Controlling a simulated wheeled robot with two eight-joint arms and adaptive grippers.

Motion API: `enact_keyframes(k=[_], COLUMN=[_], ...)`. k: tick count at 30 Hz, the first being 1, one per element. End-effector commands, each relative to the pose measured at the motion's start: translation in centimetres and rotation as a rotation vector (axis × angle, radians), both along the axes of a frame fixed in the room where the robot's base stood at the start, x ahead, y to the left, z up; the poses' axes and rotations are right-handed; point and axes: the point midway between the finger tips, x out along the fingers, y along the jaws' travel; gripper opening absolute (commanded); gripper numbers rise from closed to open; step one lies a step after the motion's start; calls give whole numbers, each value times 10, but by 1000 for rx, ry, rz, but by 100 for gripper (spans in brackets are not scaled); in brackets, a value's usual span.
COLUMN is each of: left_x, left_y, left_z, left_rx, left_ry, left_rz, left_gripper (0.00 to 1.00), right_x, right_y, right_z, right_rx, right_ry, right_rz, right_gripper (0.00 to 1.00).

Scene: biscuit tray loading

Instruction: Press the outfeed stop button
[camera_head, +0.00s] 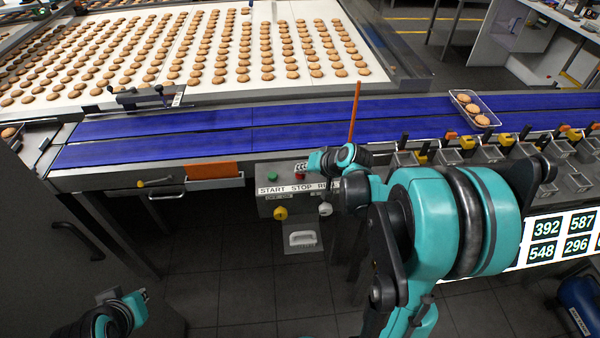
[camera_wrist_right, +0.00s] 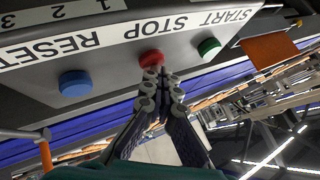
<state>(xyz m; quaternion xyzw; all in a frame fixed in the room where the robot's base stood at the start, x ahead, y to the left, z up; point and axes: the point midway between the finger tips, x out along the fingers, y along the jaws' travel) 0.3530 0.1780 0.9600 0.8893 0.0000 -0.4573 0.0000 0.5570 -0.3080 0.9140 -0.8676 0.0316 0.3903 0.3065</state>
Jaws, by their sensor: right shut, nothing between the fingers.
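The red stop button (camera_wrist_right: 151,57) sits by the word STOP on the control box, between the green start button (camera_wrist_right: 209,47) and the blue reset button (camera_wrist_right: 76,84). My right gripper (camera_wrist_right: 160,82) is shut and empty, its fingertips right at the red button and overlapping its edge in the wrist view. I cannot tell whether they touch it. In the head view the red button (camera_head: 299,172) shows only partly, beside my right gripper (camera_head: 309,166). The blue button is hidden there by my right arm. My left arm shows at the lower left, without its fingers.
The control box (camera_head: 266,206) hangs below the blue conveyor (camera_head: 220,120). A clear tray (camera_head: 456,99) of biscuits stands on the belt at right. An orange stick (camera_head: 355,105) rises behind my right wrist.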

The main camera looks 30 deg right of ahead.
Motion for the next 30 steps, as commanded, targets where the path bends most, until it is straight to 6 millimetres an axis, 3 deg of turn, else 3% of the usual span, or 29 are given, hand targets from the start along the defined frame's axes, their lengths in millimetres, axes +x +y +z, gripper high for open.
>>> enact_keyframes(k=[12,24,30], left_x=[0,0,0], left_y=[0,0,0], left_z=[16,17,31], left_rx=[0,0,0], left_ry=[0,0,0], left_rz=[0,0,0], left_gripper=[0,0,0], right_x=[0,0,0], right_y=[0,0,0], right_z=[19,20,37], right_rx=[0,0,0], right_ry=[0,0,0], right_rz=[0,0,0], right_gripper=[0,0,0])
